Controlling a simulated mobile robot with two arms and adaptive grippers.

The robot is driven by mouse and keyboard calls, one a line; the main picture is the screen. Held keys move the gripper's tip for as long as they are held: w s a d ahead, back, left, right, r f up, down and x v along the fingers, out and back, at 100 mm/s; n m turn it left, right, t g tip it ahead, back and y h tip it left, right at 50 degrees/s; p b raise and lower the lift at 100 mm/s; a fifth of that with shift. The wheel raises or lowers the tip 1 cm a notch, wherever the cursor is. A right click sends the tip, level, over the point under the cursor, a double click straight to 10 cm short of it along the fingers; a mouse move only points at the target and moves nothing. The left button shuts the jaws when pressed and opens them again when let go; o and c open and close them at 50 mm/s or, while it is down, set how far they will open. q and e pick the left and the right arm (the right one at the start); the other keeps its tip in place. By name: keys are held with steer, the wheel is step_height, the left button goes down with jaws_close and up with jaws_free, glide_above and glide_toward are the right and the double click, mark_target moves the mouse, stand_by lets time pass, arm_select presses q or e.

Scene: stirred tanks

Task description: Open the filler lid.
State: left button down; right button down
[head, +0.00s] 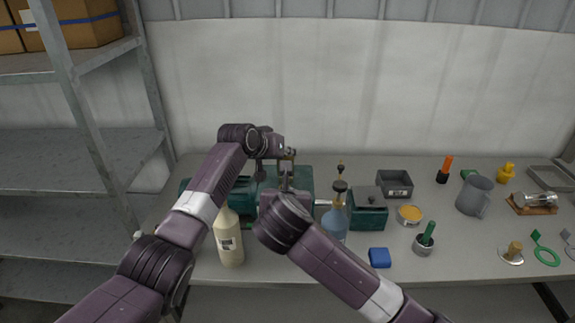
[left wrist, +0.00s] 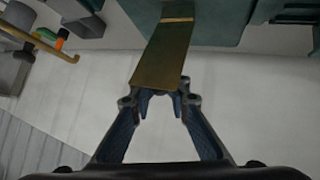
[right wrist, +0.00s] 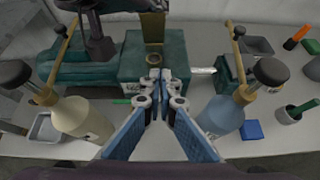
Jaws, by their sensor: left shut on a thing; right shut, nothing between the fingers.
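The dark green tank (right wrist: 165,50) stands on the bench with a brass neck (right wrist: 154,62) on its near side. A flat brass plate, which looks like the filler lid (left wrist: 165,55), stands up from the green body; its upright part shows in the right wrist view (right wrist: 153,27). My left gripper (left wrist: 158,96) is shut on the free end of this plate. In the head view it is above the tank, partly hidden by its own wrist. My right gripper (right wrist: 160,80) is shut and empty, in front of the tank near the brass neck. My right wrist hides it in the head view.
A cream bottle (head: 229,240) and a blue pump bottle (head: 335,222) flank my right gripper closely. A green box (head: 368,210), grey bin (head: 395,182), mortar (head: 424,245), blue block (head: 379,257) and grey jug (head: 474,196) stand to the right. A shelf rack (head: 75,140) is at left.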

arm_select(q)
steer(key=shift+w+a+r, duration=0.1)
steer(key=shift+a, duration=0.15)
arm_select(e)
steer(key=shift+n+t, duration=0.3)
steer(key=shift+n, duration=0.1)
steer(key=shift+w+a+f, duration=0.1)
steer(key=shift+w, duration=2.1)
steer(key=shift+w+a+f, duration=0.1)
steer(key=shift+w+f, duration=0.05)
steer(key=shift+w, duration=2)
steer(key=shift+w+a+f, duration=0.1)
steer(key=shift+w, duration=2.1)
